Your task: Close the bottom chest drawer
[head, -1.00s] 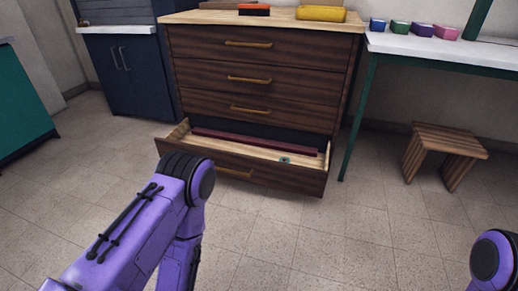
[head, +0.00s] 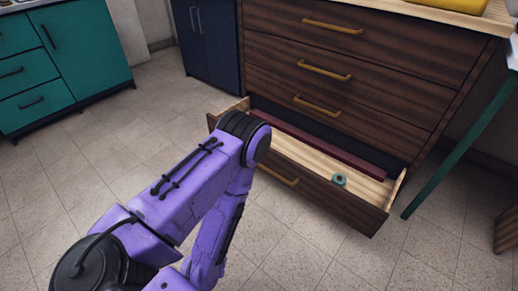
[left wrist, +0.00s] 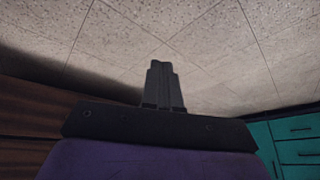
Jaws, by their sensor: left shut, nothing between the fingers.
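The bottom chest drawer (head: 335,200) of the dark wooden chest (head: 330,75) is pulled out in the head view. Its brass handle (head: 279,176) is on the front panel. A dark red bar (head: 330,146) and a small teal ring-shaped thing (head: 339,180) lie in it. My left arm covers the drawer's left part in the head view, and its gripper is hidden there. In the left wrist view my left gripper (left wrist: 162,68) is shut and empty, with floor tiles beyond it. My right gripper is not in view.
Teal cabinets (head: 65,55) stand at the left and a navy cabinet (head: 207,40) behind, left of the chest. A green table leg (head: 455,155) stands right of the chest. Tiled floor (head: 340,262) is clear in front of the drawer.

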